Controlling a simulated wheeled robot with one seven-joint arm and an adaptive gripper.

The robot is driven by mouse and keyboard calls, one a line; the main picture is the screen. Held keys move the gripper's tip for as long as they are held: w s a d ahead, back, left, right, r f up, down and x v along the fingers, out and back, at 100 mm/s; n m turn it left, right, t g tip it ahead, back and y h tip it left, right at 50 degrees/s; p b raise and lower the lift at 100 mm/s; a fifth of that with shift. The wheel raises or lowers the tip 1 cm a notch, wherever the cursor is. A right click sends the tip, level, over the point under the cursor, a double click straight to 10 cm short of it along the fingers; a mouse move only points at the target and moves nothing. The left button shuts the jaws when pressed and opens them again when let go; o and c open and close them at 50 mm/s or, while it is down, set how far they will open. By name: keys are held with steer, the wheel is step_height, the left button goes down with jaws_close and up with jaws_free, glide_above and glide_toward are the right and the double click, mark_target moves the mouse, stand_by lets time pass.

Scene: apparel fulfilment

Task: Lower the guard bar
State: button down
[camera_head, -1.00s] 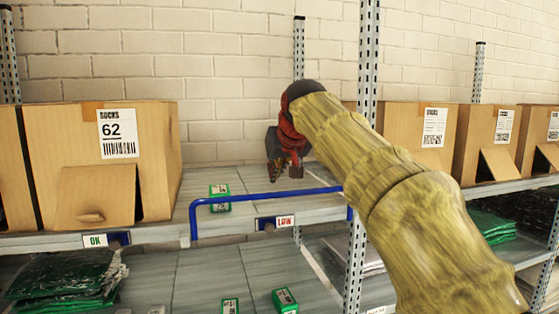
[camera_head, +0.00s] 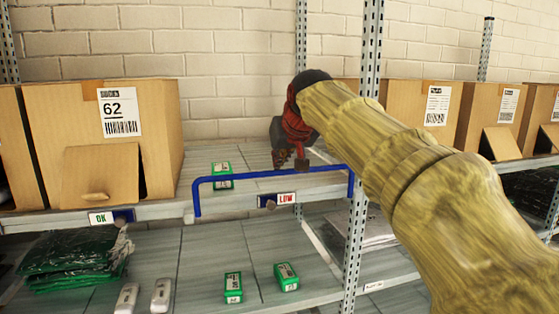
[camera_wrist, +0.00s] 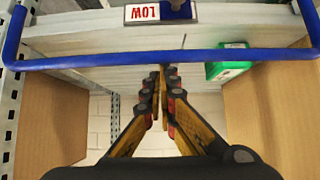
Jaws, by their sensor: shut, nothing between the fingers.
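The blue guard bar (camera_head: 240,177) stands raised across the front edge of the shelf bay, above the LOW label (camera_head: 286,198). In the wrist view, which is upside down, the bar (camera_wrist: 110,60) crosses the whole picture and the LOW label (camera_wrist: 146,13) lies beyond it. My gripper (camera_head: 291,162) is just above and behind the middle of the bar's top rail in the head view. The fingers (camera_wrist: 165,72) are shut and empty, with their tips close to the rail. I cannot tell whether they touch it.
A carton marked 62 (camera_head: 73,132) stands left of the bay; more cartons (camera_head: 421,106) stand right beyond the metal upright (camera_head: 368,60). A green box (camera_head: 222,170) lies on the shelf behind the bar. The lower shelf holds green boxes (camera_head: 287,274) and green bagged packs (camera_head: 70,252).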

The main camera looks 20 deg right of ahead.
steer(key=shift+f+b, duration=0.2)
steer(key=shift+b, duration=0.35)
steer(key=shift+s+t+b, duration=0.3)
steer(key=shift+b, duration=0.7)
steer(key=shift+s+b, duration=0.1)
steer(key=shift+b, duration=0.2)
